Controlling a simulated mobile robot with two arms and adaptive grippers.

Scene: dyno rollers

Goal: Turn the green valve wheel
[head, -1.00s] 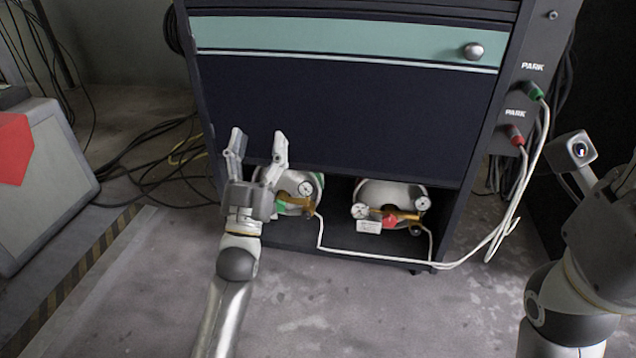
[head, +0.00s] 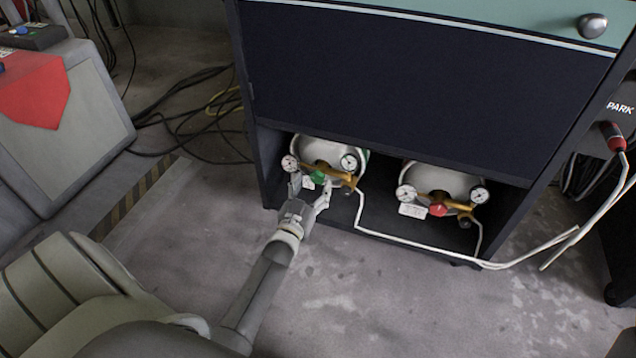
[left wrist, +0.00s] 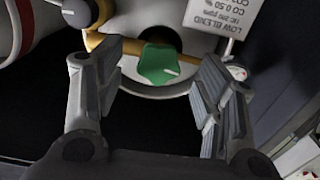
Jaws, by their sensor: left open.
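The green valve wheel (head: 317,177) sits on the brass fitting at the front of the left white gas cylinder (head: 322,152), in the cabinet's low bay. In the left wrist view the green valve wheel (left wrist: 158,64) lies ahead, between the two fingers and beyond their tips. My left gripper (head: 309,188) is open just in front of the wheel; it also shows in the left wrist view (left wrist: 150,70). Nothing is between its fingers at their near part. I cannot tell whether a finger touches the wheel. My right gripper is not in view.
A second cylinder (head: 440,180) with a red valve wheel (head: 438,210) stands to the right in the same bay. Gauges (head: 349,162) flank the green wheel. A white hose (head: 400,242) runs along the bay's front. A tag (left wrist: 222,18) hangs at upper right in the wrist view.

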